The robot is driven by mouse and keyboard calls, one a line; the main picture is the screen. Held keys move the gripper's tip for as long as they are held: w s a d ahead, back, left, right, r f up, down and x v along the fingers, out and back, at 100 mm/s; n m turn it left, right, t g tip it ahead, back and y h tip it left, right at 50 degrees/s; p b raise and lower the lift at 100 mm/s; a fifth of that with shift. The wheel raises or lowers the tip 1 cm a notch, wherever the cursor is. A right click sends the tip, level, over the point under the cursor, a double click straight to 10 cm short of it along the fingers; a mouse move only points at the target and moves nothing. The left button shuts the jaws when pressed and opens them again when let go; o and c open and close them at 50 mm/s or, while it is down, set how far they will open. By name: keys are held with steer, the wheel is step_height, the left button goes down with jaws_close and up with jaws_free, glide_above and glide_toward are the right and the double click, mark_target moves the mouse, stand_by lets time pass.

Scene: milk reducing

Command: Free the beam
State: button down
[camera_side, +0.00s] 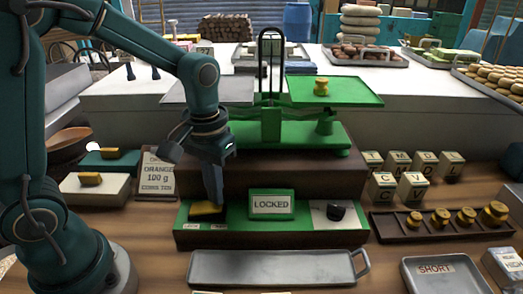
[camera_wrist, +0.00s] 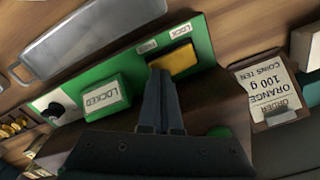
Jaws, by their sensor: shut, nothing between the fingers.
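The green balance scale (camera_side: 300,135) stands on a dark wooden step, with a brass weight (camera_side: 321,87) on its right pan (camera_side: 345,94). Below it, a green panel (camera_side: 235,208) carries a sign reading LOCKED (camera_side: 271,205), also legible in the wrist view (camera_wrist: 101,98). A yellow block (camera_side: 203,210) sits at the panel's left end; in the wrist view it shows (camera_wrist: 172,62) beside small labels, one reading LOCK (camera_wrist: 180,31). My gripper (camera_side: 217,200) is shut and empty, pointing down at the yellow block. Its fingertips (camera_wrist: 160,76) look close to it; contact cannot be told.
A black knob (camera_side: 336,212) is at the panel's right end. A metal tray (camera_side: 275,266) lies in front. An ORANGE 100 g card (camera_side: 157,175) stands left. Lettered cubes (camera_side: 412,187) and a rack of brass weights (camera_side: 425,224) are right.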

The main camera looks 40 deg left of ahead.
steer(key=shift+f, duration=0.6)
steer(key=shift+r, duration=3.55)
